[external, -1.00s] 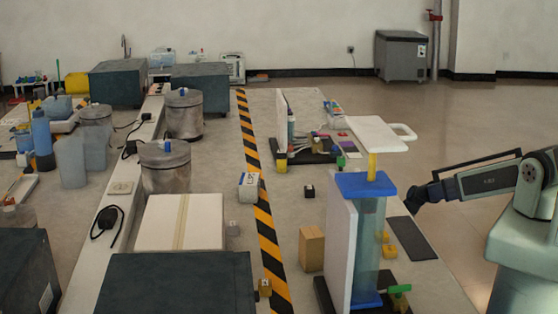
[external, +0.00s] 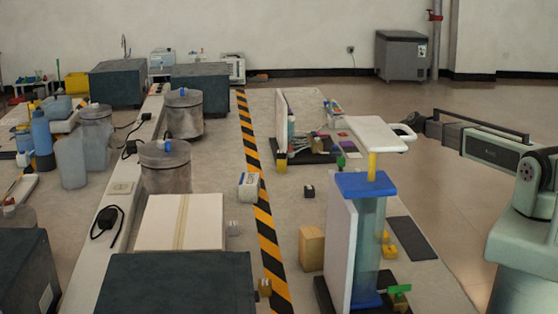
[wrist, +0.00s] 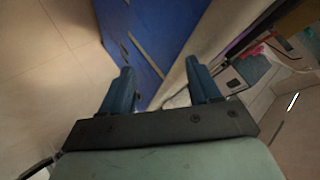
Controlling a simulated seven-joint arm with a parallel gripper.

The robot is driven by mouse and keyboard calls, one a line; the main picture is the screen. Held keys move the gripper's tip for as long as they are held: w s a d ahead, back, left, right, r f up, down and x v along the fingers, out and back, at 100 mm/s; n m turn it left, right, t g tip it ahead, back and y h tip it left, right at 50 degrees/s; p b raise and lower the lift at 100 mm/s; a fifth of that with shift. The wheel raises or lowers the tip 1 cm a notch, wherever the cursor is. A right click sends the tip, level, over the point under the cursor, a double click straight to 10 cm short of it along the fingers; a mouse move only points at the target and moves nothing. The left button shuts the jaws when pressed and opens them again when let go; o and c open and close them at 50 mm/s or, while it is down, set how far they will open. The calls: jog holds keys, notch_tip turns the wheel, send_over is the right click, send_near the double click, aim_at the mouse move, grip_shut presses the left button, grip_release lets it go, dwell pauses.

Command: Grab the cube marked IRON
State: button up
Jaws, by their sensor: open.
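Several small cubes stand on the bench, and I cannot read the word IRON on any. A dark cube (external: 309,191) with a pale mark sits right of the striped tape. A grey cube (external: 232,228) is beside the white box, and a brownish-gold cube (external: 264,287) is by the dark case in front. Yellow blocks (external: 389,251) lie right of the blue-topped apparatus. My gripper (wrist: 160,68) is open, with nothing visible between its fingers. In the external view my gripper (external: 410,122) is raised at the bench's right side, near the white plate's handle, apart from the cubes.
The tall blue-topped apparatus (external: 367,240) with a white plate (external: 375,134) above it stands between my arm and the dark cube. A wooden block (external: 311,247) is left of it. Striped tape (external: 262,215) runs along the bench. Bare bench surrounds the dark cube.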

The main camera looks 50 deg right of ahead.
notch_tip(320, 180, up, 8)
jog(key=w+a+f+n, duration=0.1)
jog(key=w, duration=0.2)
jog(key=a+r+n+g+y, duration=0.1)
jog(key=a+n, duration=0.1)
jog(key=a, duration=0.4)
jog(key=w+a+r+n+y, duration=0.1)
jog(key=a+n, duration=0.1)
jog(key=a, duration=0.5)
jog(key=a+r+n+g, duration=0.1)
jog(key=a+n, duration=0.1)
jog(key=a, duration=0.5)
jog(key=shift+w+a+r+g+y, duration=0.1)
jog(key=shift+w+a+g+y, duration=0.2)
jog(key=shift+w+y, duration=0.1)
jog(key=s+a+r+n+g, duration=0.2)
jog(key=a+n, duration=0.1)
jog(key=a, duration=0.7)
jog(key=s+a+r+n+g, duration=0.2)
jog(key=a, duration=0.7)
jog(key=n+g+h, duration=0.3)
send_near(310, 187)
jog(key=f, duration=0.4)
jog(key=shift+w, duration=0.25)
jog(key=shift+a+f, duration=0.15)
jog(key=shift+f, duration=1.15)
jog(key=shift+a+f, duration=0.2)
jog(key=shift+f, duration=1.1)
